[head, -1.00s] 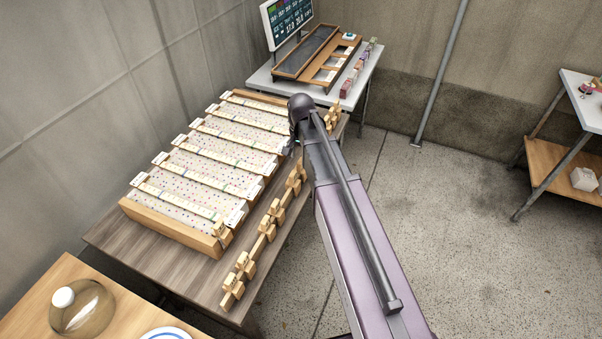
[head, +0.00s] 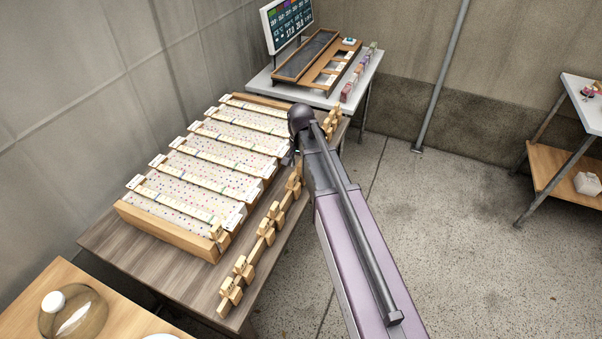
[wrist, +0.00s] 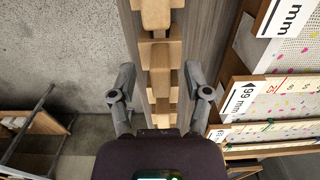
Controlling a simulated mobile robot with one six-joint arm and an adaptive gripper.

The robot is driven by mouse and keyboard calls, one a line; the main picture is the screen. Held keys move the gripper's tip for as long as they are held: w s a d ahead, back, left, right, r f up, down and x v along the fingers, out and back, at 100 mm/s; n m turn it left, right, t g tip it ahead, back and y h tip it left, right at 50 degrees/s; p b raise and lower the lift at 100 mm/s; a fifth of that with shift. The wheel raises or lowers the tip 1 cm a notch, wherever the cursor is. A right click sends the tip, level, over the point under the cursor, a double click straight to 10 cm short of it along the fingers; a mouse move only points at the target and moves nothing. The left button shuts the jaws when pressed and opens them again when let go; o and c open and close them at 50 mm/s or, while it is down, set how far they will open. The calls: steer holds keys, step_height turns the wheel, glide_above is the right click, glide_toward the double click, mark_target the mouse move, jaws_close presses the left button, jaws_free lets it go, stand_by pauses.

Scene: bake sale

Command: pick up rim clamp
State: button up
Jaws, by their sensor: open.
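Several pale wooden clamps stand in a row along the right edge of the brown table in the head view, with a near one (head: 230,291) and a middle one (head: 267,232). I cannot tell which one the task means. In the wrist view a wooden clamp (wrist: 155,14) shows at the top, and another clamp block (wrist: 160,57) lies between my fingers in the picture. My gripper (wrist: 158,80) is open, its two fingers apart on either side of the row, with no visible contact. In the head view my arm hides most of the gripper and some clamps.
A wooden-framed rack of speckled white panels (head: 172,208) fills the brown table (head: 107,236) beside the clamps. A white table (head: 262,82) with a screen (head: 287,25) stands behind. A glass dome (head: 75,320) is at front left. Open floor (head: 440,240) lies to the right.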

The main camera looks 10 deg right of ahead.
jaws_close()
steer(key=shift+r, duration=0.1)
stand_by(0.3)
step_height(320, 180, up, 10)
steer(key=p, duration=1)
steer(key=shift+s, duration=0.15)
stand_by(0.9)
